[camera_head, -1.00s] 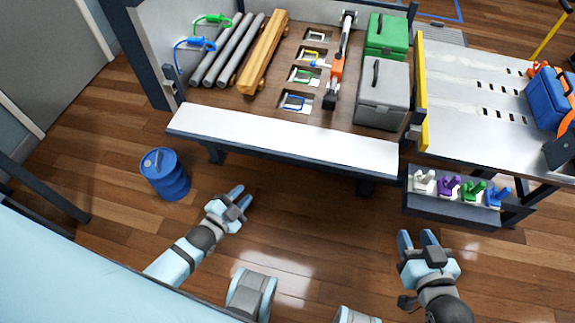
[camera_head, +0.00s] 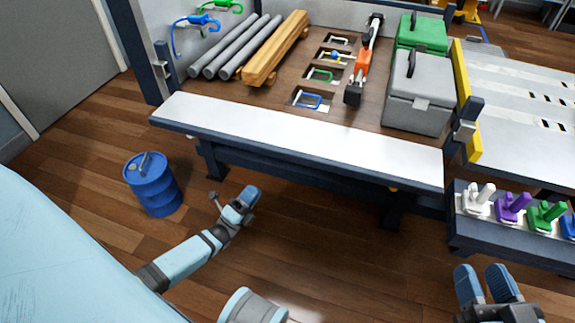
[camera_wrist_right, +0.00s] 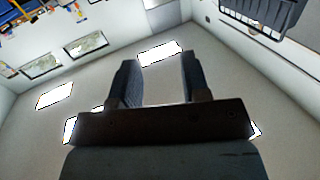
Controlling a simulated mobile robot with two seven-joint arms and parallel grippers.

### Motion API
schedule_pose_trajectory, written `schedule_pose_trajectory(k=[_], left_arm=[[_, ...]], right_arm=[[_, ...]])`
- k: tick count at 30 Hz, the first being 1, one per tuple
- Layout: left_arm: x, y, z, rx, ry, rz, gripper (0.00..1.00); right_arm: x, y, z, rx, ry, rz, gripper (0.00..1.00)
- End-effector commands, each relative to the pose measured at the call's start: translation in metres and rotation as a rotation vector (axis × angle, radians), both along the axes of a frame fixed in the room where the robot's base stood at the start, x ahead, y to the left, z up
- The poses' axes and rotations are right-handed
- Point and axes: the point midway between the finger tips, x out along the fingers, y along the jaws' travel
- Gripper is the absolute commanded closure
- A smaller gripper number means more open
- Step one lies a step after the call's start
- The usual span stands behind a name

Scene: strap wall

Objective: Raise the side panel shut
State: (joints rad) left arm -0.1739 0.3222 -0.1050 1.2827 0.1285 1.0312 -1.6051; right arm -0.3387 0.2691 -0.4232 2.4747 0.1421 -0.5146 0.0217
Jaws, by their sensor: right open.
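The side panel (camera_head: 300,138) is a long pale board with a dark blue edge. It is folded down along the near side of the cargo bed, lying roughly flat and outward. My left gripper (camera_head: 243,203) is below and in front of the panel, over the floor, apart from it; its fingers overlap in the picture, so its opening is unclear. My right gripper (camera_head: 487,281) is low at the right, in front of the hook tray, open and empty. Its open fingers also show in the right wrist view (camera_wrist_right: 160,85), pointing toward the ceiling with nothing between them.
The bed holds grey pipes (camera_head: 235,45), wooden beams (camera_head: 276,48), an orange tool (camera_head: 361,63), a grey case (camera_head: 420,92) and a green case (camera_head: 421,31). A blue barrel (camera_head: 153,185) stands at left. A tray of coloured hooks (camera_head: 500,231) sits at right. Floor between is clear.

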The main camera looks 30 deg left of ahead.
Motion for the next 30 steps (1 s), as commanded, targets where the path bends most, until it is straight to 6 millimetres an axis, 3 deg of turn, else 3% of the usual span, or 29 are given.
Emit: schedule_pose_trajectory(k=[5, 15, 21, 30], left_arm=[[0.016, -0.003, 0.010, 0.000, -0.005, -0.001, 0.73], [0.077, -0.016, 0.045, -0.001, -0.004, -0.001, 0.73], [0.103, -0.022, 0.061, 0.000, -0.003, -0.001, 0.73], [0.115, -0.025, 0.070, -0.001, 0.000, -0.001, 0.73]], right_arm=[[0.002, -0.001, 0.000, -0.015, -0.025, -0.001, 0.57], [0.011, -0.007, -0.001, -0.078, -0.135, -0.007, 0.57], [0.014, -0.009, 0.001, -0.109, -0.191, -0.010, 0.57], [0.016, -0.010, 0.006, -0.124, -0.226, -0.013, 0.57]])
